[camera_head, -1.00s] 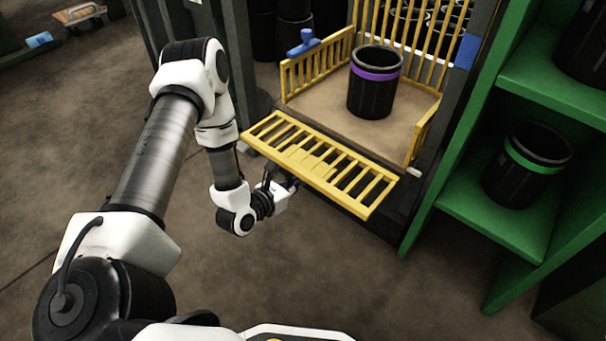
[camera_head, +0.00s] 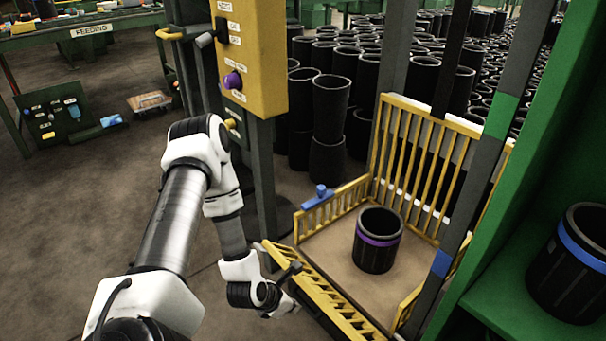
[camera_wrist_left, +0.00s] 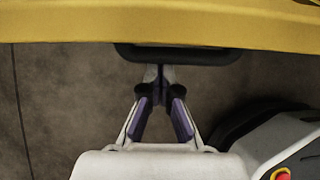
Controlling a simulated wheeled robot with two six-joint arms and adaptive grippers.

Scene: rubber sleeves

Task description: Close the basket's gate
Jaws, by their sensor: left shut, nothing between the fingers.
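The basket's yellow barred gate (camera_head: 335,306) is hinged along the front of the basket floor (camera_head: 335,245) and tilted, not upright. My left gripper (camera_head: 290,302) is at the gate's outer side near its left end, partly hidden. In the left wrist view the gripper (camera_wrist_left: 161,75) is shut and empty. Its tips are close to a dark bar (camera_wrist_left: 180,54) below the yellow gate (camera_wrist_left: 160,25); I cannot tell if they touch. A black rubber sleeve with a purple band (camera_head: 377,240) stands upright in the basket. My right gripper is out of view.
A blue latch-like part (camera_head: 318,196) sits on the basket's left side rail. A yellow control post (camera_head: 250,60) stands behind my left arm. A green shelf (camera_head: 520,285) with a blue-banded sleeve (camera_head: 572,265) is at right. Open floor lies left.

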